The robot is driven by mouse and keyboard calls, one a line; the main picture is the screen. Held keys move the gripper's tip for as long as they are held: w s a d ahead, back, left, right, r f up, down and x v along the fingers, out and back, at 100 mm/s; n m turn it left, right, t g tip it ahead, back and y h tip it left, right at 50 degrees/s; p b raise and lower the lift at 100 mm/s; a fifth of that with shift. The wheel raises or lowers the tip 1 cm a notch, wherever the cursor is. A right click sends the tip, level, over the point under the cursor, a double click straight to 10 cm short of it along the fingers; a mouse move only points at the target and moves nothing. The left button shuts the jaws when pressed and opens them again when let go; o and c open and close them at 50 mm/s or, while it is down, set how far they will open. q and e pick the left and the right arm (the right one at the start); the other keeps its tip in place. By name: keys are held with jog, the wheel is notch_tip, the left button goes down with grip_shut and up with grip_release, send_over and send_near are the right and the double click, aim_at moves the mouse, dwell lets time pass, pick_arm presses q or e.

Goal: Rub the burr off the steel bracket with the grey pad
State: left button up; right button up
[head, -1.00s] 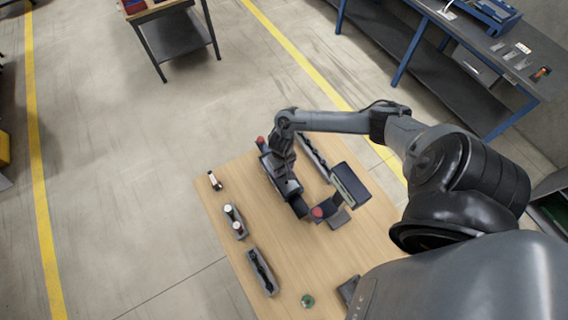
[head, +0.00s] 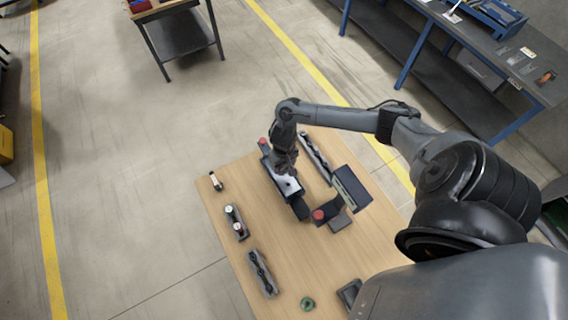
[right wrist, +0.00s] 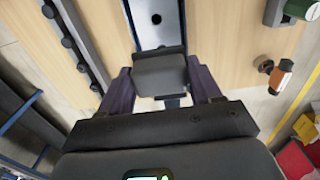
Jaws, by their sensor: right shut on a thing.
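My right gripper (head: 284,168) is over the far part of the steel bracket (head: 290,186), a pale plate in a dark fixture (head: 301,209) on the wooden table. In the right wrist view the gripper (right wrist: 160,82) is shut on the grey pad (right wrist: 160,72), a dark block between its two fingers. The bracket (right wrist: 149,17) shows there beyond the pad as a pale strip with a dark hole. Pad and gripper hide part of the bracket. I cannot make out the burr, nor whether the pad touches the metal. My left gripper is not in view.
Red knobs (head: 318,215) stand by the fixture. A dark rail (head: 315,158) and a box-like unit (head: 352,188) lie to its right. A bottle holder (head: 241,236), a slotted tray (head: 262,273) and a green ring (head: 307,303) lie left and near. The table between is clear.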

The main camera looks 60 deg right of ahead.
jog(key=shift+r, duration=3)
